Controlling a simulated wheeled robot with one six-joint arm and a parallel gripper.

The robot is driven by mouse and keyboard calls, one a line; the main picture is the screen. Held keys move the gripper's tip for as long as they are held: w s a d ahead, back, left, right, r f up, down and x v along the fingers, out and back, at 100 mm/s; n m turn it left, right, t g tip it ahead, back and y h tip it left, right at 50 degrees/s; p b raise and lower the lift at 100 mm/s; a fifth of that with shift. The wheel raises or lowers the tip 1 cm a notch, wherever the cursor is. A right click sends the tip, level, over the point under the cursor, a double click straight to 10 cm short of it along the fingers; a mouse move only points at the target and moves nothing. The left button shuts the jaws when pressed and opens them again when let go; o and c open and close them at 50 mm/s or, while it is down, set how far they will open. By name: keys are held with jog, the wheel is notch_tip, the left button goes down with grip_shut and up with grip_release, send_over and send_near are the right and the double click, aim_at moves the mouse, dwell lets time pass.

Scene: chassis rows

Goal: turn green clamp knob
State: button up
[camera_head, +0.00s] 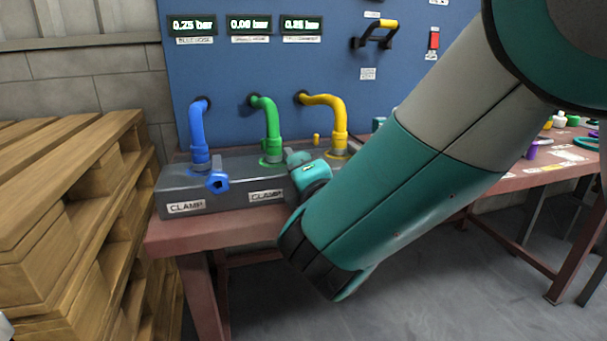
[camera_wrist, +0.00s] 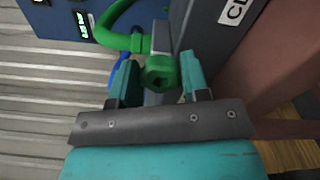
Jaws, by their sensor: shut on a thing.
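The green clamp knob (camera_wrist: 160,73) shows in the wrist view between the two fingers of my gripper (camera_wrist: 160,80). My gripper is shut on the knob. In the head view my gripper (camera_head: 300,160) is at the front of the grey clamp block (camera_head: 232,189), below the green pipe (camera_head: 271,125), and it and my arm hide the knob. The green pipe also shows in the wrist view (camera_wrist: 112,24), curving down to its fitting beside the knob.
A blue knob (camera_head: 217,182) and blue pipe (camera_head: 197,135) stand to the left on the same block. A yellow pipe (camera_head: 334,115) is to the right. Wooden pallets (camera_head: 75,230) stand left of the red table (camera_head: 200,243). A blue panel (camera_head: 240,75) with displays rises behind.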

jog(key=o, duration=0.9)
jog(key=b+v, duration=1)
jog(key=v, duration=0.7)
jog(key=shift+s+d+r+b, duration=0.1)
jog(key=shift+s+b, duration=0.1)
jog(key=shift+b, duration=0.2)
